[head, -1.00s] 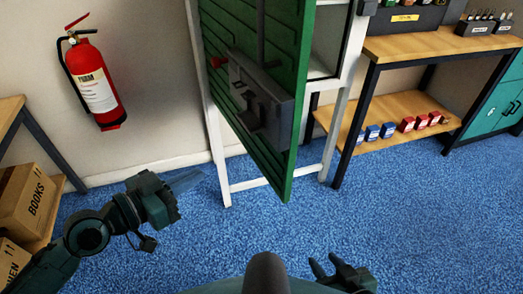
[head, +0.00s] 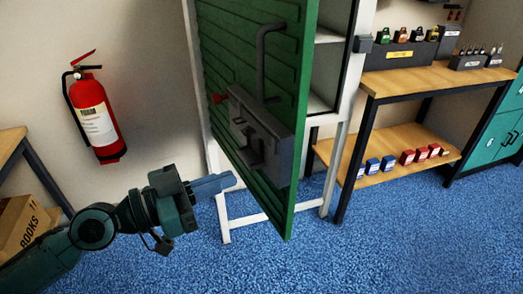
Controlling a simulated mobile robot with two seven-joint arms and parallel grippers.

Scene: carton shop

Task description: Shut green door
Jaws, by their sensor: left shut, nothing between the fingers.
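The green door (head: 215,75) stands open, swung out toward me from a white cabinet frame (head: 350,75). It carries a grey lock box (head: 265,140), a small red knob (head: 217,98) and a grey bar handle (head: 262,60). Part of the cabinet's inside shows to the right of the door's edge. My left gripper (head: 232,180) is shut and empty, left of the door's lower part. Its fingertips point right, close to the door's face; I cannot tell whether they touch. My right gripper is not in view.
A red fire extinguisher (head: 95,115) hangs on the wall at left. A box marked BOOKS (head: 25,225) sits on a shelf at lower left. A wooden workbench (head: 440,78) with small padlocks stands at right. Blue carpet (head: 400,235) in front is clear.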

